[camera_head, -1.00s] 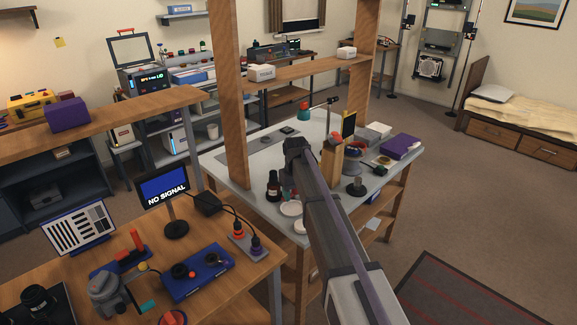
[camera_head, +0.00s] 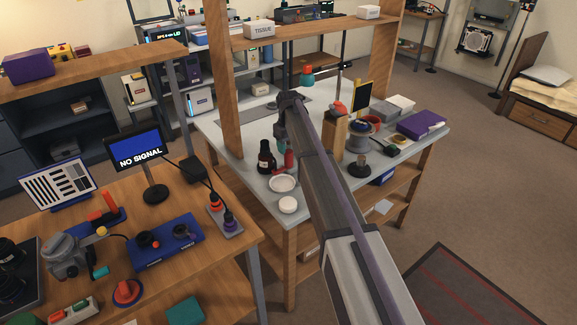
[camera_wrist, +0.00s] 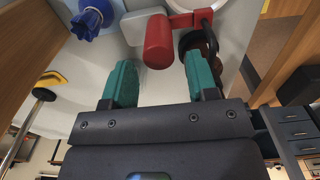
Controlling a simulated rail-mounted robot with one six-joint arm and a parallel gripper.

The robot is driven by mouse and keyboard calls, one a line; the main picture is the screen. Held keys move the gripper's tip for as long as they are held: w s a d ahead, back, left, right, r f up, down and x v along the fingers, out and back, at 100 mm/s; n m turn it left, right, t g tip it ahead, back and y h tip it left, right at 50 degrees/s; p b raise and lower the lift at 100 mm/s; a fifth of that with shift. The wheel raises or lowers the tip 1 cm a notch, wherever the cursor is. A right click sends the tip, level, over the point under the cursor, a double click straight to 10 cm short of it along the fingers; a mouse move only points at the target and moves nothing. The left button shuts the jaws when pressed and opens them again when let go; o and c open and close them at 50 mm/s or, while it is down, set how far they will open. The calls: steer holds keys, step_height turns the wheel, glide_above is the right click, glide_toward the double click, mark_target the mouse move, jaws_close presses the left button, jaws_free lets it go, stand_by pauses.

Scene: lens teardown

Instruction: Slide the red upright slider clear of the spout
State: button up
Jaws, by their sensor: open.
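The red upright slider (camera_wrist: 158,42) shows in the wrist view as a rounded red cylinder joined to a red arm reaching right. My gripper (camera_wrist: 160,64) is open, with one teal finger on each side of the slider's near end. Gaps show on both sides, and I cannot tell whether either finger touches it. In the head view a red piece (camera_head: 289,160), seemingly the slider, stands beside a dark bottle (camera_head: 266,158). My gripper's fingers are hard to make out there. I cannot clearly pick out the spout; a pale part lies behind the slider in the wrist view.
The dark brown bottle (camera_wrist: 207,43) is close behind the right finger. A blue knob (camera_wrist: 92,18) is at upper left. White dishes (camera_head: 283,184) lie near the table's front edge. A wooden block (camera_head: 333,138) and a dark stand (camera_head: 359,167) stand right of my arm.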

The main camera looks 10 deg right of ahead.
mark_target(289, 151)
step_height(289, 151, down, 6)
steer(key=b, duration=0.4)
steer(key=shift+r, duration=0.15)
steer(key=shift+d, duration=0.1)
steer(key=shift+c, duration=0.5)
jaws_close()
